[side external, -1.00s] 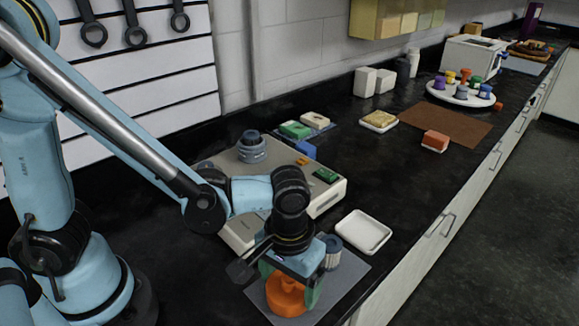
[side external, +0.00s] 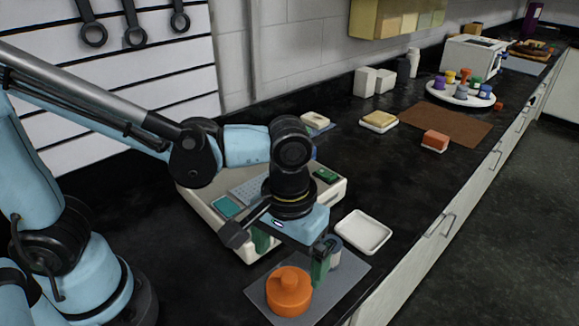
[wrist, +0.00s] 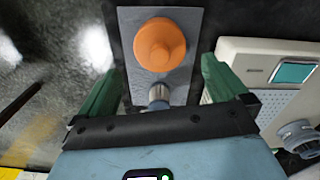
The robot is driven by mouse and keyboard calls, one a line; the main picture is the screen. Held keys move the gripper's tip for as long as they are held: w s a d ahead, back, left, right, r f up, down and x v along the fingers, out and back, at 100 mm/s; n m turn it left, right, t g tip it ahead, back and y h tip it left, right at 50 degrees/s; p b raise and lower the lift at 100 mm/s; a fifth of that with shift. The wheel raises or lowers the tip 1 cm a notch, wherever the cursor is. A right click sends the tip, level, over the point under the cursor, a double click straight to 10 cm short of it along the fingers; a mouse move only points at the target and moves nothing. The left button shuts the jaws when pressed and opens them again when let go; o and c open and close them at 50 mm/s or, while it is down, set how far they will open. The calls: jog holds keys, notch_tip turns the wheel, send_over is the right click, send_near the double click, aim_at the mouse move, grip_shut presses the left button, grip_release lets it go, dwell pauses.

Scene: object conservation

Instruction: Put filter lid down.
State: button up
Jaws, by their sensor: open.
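The orange filter lid (side external: 289,291) is round with a knob on top and rests on a grey mat (side external: 345,277) near the counter's front edge. It also shows in the wrist view (wrist: 160,45), near the far end of the mat. My gripper (side external: 290,262) is above and behind the lid, apart from it. Its two green fingers are spread wide with nothing between them that they touch. In the wrist view the fingers (wrist: 160,82) stand either side of the mat. A small grey ribbed cylinder (side external: 335,250) stands on the mat, partly hidden by a finger.
A beige device with a screen (side external: 228,206) stands behind my gripper, partly hidden by my arm. A white tray (side external: 363,232) lies right of the mat. A brown mat (side external: 455,124), an orange block (side external: 435,139) and a round white rack (side external: 462,97) are farther back.

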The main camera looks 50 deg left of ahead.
aim_at(290, 276)
notch_tip(290, 276, up, 5)
jog(key=w+a+m+t, duration=0.1)
jog(key=a+t, duration=0.2)
jog(key=a, duration=0.5)
jog(key=w+a+m+t, duration=0.1)
jog(key=a+t, duration=0.3)
jog(key=a, duration=0.5)
jog(key=shift+w, duration=0.8)
